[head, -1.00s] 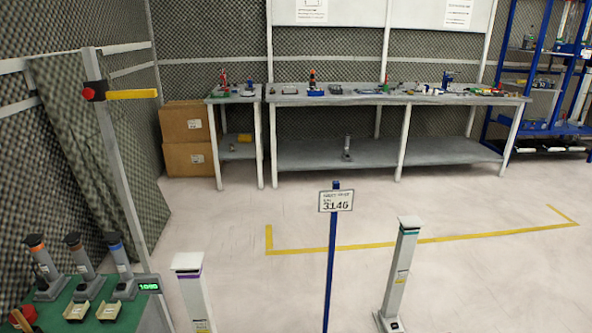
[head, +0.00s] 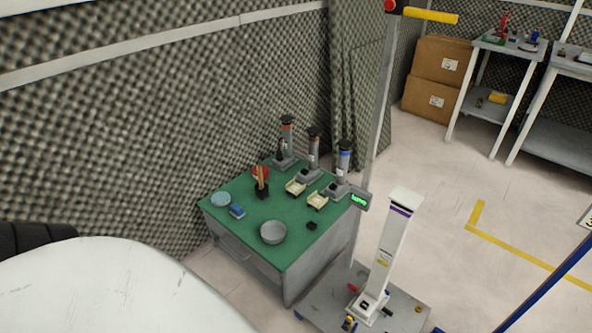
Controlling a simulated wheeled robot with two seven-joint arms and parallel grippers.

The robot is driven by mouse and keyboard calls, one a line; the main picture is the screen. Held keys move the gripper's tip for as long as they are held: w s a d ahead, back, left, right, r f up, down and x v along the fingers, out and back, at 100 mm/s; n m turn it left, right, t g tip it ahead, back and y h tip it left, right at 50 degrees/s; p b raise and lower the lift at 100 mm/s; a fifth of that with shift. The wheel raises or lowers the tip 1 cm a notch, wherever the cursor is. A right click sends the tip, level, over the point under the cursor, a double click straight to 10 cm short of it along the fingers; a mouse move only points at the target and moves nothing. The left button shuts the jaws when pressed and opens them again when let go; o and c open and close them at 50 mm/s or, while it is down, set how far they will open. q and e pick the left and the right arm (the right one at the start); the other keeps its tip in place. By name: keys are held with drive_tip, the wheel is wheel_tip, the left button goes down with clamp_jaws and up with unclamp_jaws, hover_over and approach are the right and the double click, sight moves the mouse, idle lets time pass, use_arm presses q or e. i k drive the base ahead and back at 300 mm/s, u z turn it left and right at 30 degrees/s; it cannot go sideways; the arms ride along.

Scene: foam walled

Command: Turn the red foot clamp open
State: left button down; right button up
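A white post (head: 391,250) with a purple band near its top stands upright on a grey base plate (head: 322,302) on the floor, at the lower middle right of the head view. A small red part (head: 353,287) sits at the post's foot on its left side; it looks like the red foot clamp, but it is too small to tell whether it is open or shut. Small yellow and dark parts are around the same foot. Neither of my grippers is in view. A large white rounded surface fills the lower left, probably part of my own arm.
A green-topped table (head: 268,213) with a grey bowl (head: 273,232), dispensers and small trays stands left of the post. A tall grey pole (head: 380,120) rises behind it. A blue pole (head: 550,287) is at right. Floor between the posts is clear.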

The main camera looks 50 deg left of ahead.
sight(353, 290)
drive_tip(key=u, duration=0.85)
drive_tip(key=k, duration=0.5)
drive_tip(key=u, duration=0.7)
drive_tip(key=i, duration=0.5)
drive_tip(key=u, duration=0.5)
drive_tip(key=i, duration=1)
drive_tip(key=z, duration=0.55)
drive_tip(key=i, duration=0.55)
drive_tip(key=z, duration=0.35)
